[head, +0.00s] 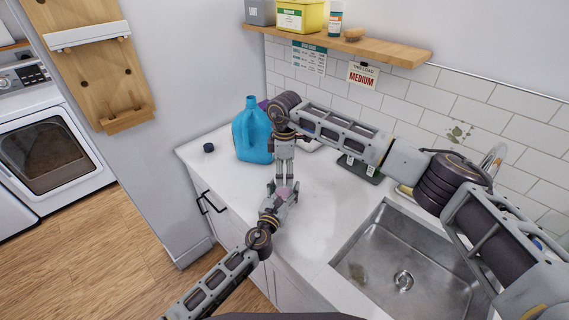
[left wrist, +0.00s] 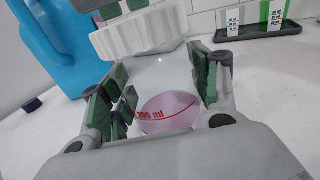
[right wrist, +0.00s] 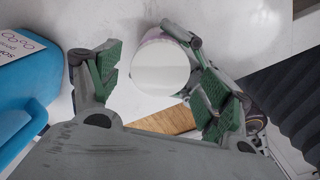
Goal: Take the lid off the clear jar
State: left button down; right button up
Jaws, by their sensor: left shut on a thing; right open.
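The clear jar (left wrist: 180,104) has a red volume mark and pink contents low inside. My left gripper (head: 281,198) is shut on its body, with green pads at both sides in the left wrist view. The white ribbed lid (left wrist: 140,34) sits on top of the jar; from above it shows as a plain white disc (right wrist: 160,67) in the right wrist view. My right gripper (head: 286,182) points down over the jar and is open. In the right wrist view the lid lies between its fingers, closer to the right-hand finger. In the head view the grippers mostly hide the jar.
A blue detergent jug (head: 252,132) stands on the white counter (head: 222,170) close behind the grippers, with a small dark cap (head: 209,148) beside it. A sink (head: 395,262) lies to the right. A wooden shelf (head: 375,46) hangs above, and a dark tray (head: 360,171) stands near the wall.

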jog(key=shift+f, duration=0.8)
jog(key=shift+c, duration=0.4)
jog(key=c, duration=1)
